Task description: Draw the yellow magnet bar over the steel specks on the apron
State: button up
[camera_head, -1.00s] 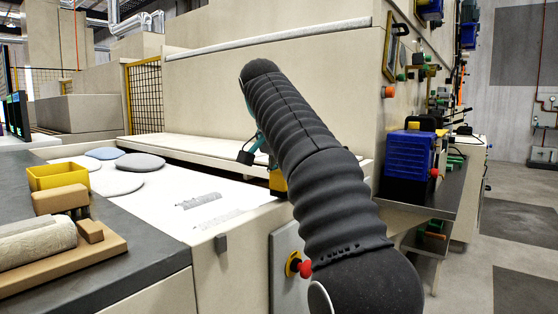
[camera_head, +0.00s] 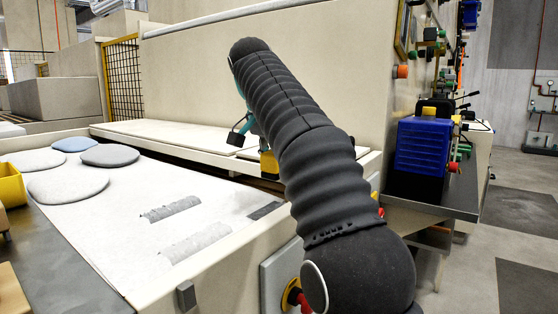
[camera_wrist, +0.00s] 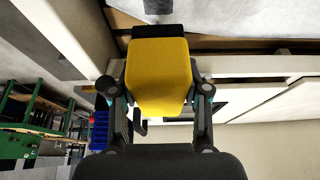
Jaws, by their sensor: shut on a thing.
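My gripper (camera_wrist: 157,90) is shut on the yellow magnet bar (camera_wrist: 160,70), with one finger on each side of it. A black block caps the bar's far end. In the head view only a part of the yellow bar (camera_head: 268,163) shows; my dark sleeved arm hides the rest. The white apron (camera_head: 105,225) lies to the left of the bar, and its edge (camera_wrist: 240,18) shows beyond the bar in the wrist view. Two speckled grey patches, seemingly the steel specks (camera_head: 172,208) (camera_head: 195,243), lie on the apron, left of and nearer than the bar.
Several flat grey and blue pads (camera_head: 68,187) lie at the apron's far left. A dark strip (camera_head: 265,210) lies at its right edge. A yellow bin (camera_head: 10,186) stands on the left counter. A blue bin (camera_head: 423,147) stands on the right shelf. A pale wall (camera_head: 260,75) rises behind.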

aim_at(267, 210)
jog(key=shift+s+a+f, duration=0.1)
jog(key=shift+s+f, duration=0.05)
jog(key=shift+f, duration=0.05)
notch_tip(267, 210, down, 5)
jog(key=b, duration=0.4)
jog(key=shift+f+b, duration=0.2)
jog(key=shift+b, duration=0.15)
jog(key=shift+s+a+r+b, duration=0.1)
jog(key=shift+s+a+b, duration=0.05)
jog(key=shift+s+a, duration=1)
jog(key=shift+s+a+r+b, duration=0.1)
jog(key=shift+s+a+b, duration=0.1)
jog(key=shift+s+a, duration=1)
jog(key=shift+s+a+b, duration=0.15)
jog(key=shift+s+a, duration=0.55)
jog(key=shift+s, duration=0.9)
jog(key=shift+r+p, duration=0.1)
jog(key=shift+p, duration=0.4)
jog(key=shift+f+b, duration=0.65)
jog(key=shift+f, duration=0.3)
jog(key=shift+w+d+p, duration=0.1)
jog(key=shift+p, duration=0.2)
jog(key=shift+w+d+r+p, duration=0.15)
jog(key=shift+w+d+p, duration=0.6)
jog(key=shift+w, duration=0.25)
jog(key=shift+w+d+p, duration=0.3)
jog(key=shift+w+d, duration=0.3)
jog(key=shift+w, duration=0.15)
